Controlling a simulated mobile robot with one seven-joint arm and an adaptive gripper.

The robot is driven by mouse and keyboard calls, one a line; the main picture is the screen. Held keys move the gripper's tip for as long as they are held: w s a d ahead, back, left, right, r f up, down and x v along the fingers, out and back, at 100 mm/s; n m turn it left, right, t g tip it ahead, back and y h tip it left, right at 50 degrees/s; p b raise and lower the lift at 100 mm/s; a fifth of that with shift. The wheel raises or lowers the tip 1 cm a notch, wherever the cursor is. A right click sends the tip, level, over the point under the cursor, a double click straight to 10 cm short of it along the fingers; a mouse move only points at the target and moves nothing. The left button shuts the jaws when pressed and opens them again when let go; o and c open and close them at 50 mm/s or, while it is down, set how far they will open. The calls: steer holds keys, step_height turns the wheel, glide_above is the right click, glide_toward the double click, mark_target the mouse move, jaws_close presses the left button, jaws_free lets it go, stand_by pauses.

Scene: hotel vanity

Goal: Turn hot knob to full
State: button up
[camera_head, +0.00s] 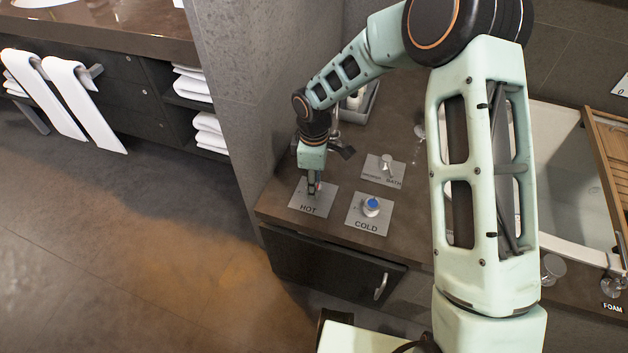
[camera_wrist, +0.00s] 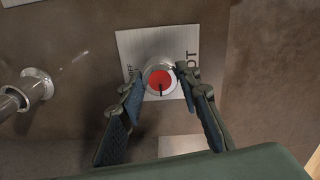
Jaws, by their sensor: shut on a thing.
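The hot knob (camera_wrist: 160,82) is a round metal knob with a red top and a dark pointer line, set on a square metal plate marked HOT (camera_head: 311,208). In the wrist view it lies between the fingers of my gripper (camera_wrist: 161,84), which is shut on it, one finger at each side. The pointer line points toward the bottom of the wrist view. In the head view my gripper (camera_head: 313,188) reaches down onto the hot plate and mostly hides the knob.
The blue-topped cold knob (camera_head: 371,206) stands just right of the hot plate. Behind it is a plate marked BATH with a metal knob (camera_head: 386,162). A grey tray (camera_head: 370,102) stands farther back. A white tub (camera_head: 565,170) lies at right. The counter's front edge is close.

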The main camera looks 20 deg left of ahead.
stand_by(0.3)
steer(key=o, duration=1.2)
steer(key=shift+c, duration=0.2)
step_height(320, 180, up, 12)
